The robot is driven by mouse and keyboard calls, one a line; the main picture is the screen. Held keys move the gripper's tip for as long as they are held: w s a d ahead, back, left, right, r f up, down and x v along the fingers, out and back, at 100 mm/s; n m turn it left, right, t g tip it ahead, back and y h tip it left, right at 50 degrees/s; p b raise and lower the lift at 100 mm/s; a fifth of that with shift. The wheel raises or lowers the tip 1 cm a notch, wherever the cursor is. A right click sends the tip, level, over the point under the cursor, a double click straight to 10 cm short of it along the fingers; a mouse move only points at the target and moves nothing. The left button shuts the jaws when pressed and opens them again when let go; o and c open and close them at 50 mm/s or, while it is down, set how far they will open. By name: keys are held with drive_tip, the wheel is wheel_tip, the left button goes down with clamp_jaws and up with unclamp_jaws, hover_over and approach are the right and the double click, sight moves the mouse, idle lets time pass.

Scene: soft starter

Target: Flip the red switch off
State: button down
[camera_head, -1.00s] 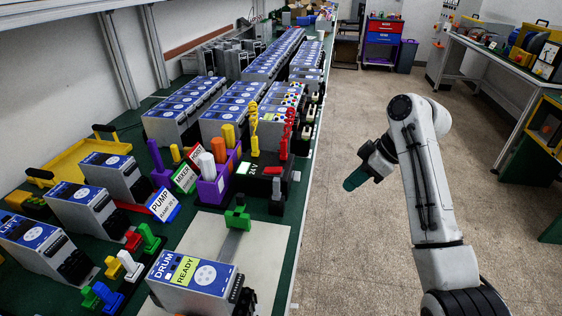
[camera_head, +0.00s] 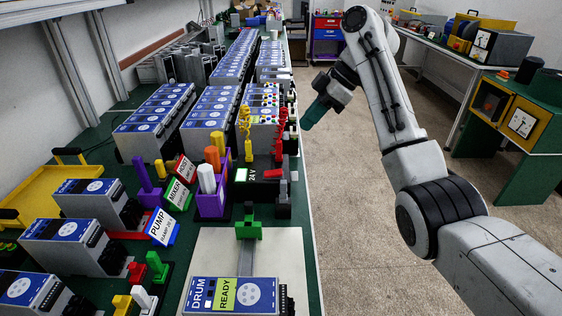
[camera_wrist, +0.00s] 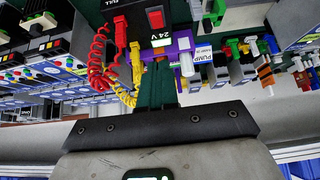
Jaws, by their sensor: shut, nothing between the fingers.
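The red switch (camera_head: 273,173) is a small red rocker on the top of the black 24 V supply box (camera_head: 258,181), beside its lit display. The wrist view shows the red switch (camera_wrist: 155,17) near the top edge, past the fingertips, with the "24 V" display (camera_wrist: 161,42) nearer to me. I cannot tell which way the rocker is tilted. My gripper (camera_head: 308,124) has teal fingers, shut and empty, and hangs beyond the bench's right edge, pointing down and left. In the wrist view its fingers (camera_wrist: 158,68) lie below the display, apart from the switch in depth.
Yellow coiled leads (camera_head: 244,130) and red coiled leads (camera_head: 281,132) stand behind the supply box. A purple holder (camera_head: 211,203) stands to its left. The drum starter (camera_head: 236,296) sits on a pale mat in front. The floor right of the bench is clear.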

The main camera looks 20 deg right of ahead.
drive_tip(key=shift+a, duration=0.15)
hover_over(277, 172)
drive_tip(key=d, duration=0.2)
drive_tip(key=f, duration=0.8)
drive_tip(key=shift+s+p, duration=0.3)
drive_tip(key=shift+s, duration=0.1)
wheel_tip(277, 172, down, 3)
drive_tip(key=shift+d+f, duration=0.2)
drive_tip(key=shift+f, duration=0.4)
